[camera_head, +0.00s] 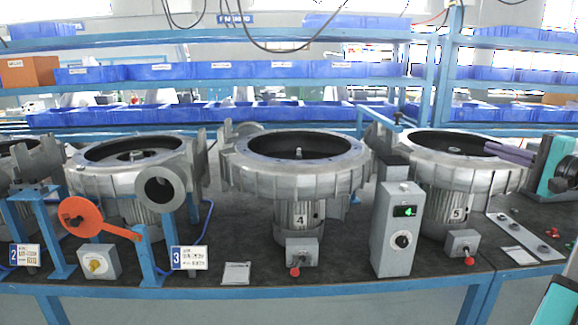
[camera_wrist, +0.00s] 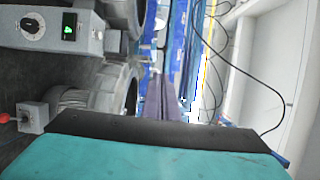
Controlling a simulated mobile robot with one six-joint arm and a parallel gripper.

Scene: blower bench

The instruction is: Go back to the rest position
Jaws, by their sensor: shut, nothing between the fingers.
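My gripper (camera_head: 490,148) is at the right edge of the head view, with its purple-grey fingers pointing left. The fingers are together with nothing between them. They are in front of the opening of the blower marked 5 (camera_head: 455,190) in the picture; I cannot tell the gap. In the wrist view, my gripper's fingers (camera_wrist: 172,98) stick out past the teal and black wrist body. That view is turned on its side.
A grey control box (camera_head: 398,230) with a green display stands between the blower marked 4 (camera_head: 296,185) and blower 5. An orange disc and arm (camera_head: 80,216) stands at left. A plate with knobs (camera_head: 525,238) lies at right. Blue shelves (camera_head: 250,70) with bins run behind the bench.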

